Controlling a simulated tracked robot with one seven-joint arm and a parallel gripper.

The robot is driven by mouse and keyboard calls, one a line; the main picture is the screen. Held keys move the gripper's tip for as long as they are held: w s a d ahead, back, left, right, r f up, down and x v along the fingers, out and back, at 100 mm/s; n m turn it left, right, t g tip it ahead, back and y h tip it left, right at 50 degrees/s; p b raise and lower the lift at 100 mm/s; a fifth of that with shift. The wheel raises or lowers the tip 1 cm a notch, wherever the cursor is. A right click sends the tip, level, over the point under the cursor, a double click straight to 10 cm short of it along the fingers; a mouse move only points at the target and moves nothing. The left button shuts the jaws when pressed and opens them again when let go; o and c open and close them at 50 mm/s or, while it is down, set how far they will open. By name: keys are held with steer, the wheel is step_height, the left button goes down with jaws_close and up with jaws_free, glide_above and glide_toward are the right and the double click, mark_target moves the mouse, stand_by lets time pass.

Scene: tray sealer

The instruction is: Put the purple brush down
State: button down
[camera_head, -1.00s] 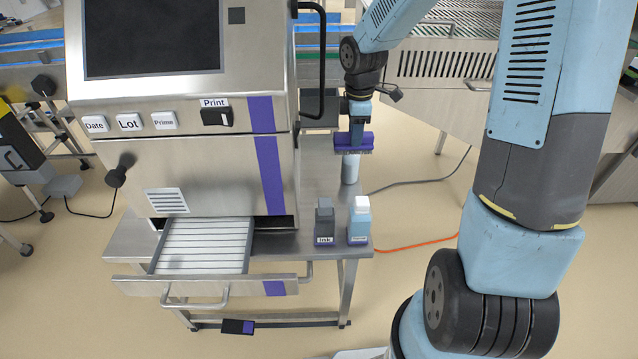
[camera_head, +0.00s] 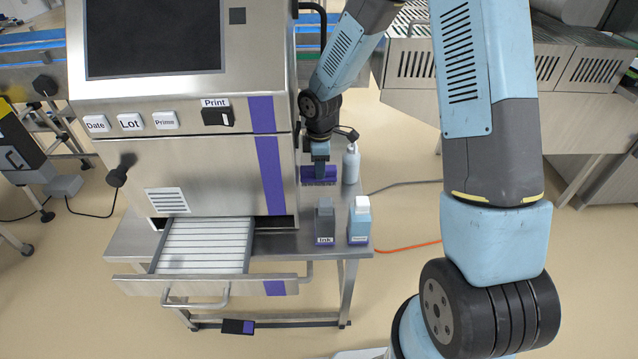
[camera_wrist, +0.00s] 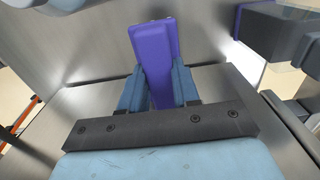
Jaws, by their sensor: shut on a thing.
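The purple brush (camera_head: 319,174) is in my gripper (camera_head: 319,161), beside the right side of the steel printer. Its long purple back also shows between the two blue fingers of my gripper (camera_wrist: 158,90) in the wrist view (camera_wrist: 152,48). The fingers are shut on it. The brush is just over or on the steel table (camera_head: 286,238); I cannot tell whether its bristles touch the surface. The bristles are mostly hidden.
A white bottle (camera_head: 351,165) stands close to the right of the brush. The ink bottle (camera_head: 325,222) and a blue bottle with a white cap (camera_head: 359,221) stand nearer the front. The printer (camera_head: 190,175) walls off the left, with its drawer (camera_head: 200,246) pulled out.

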mark_target(320, 183)
steer(key=shift+f, duration=3.35)
steer(key=c, duration=0.8)
jaws_free()
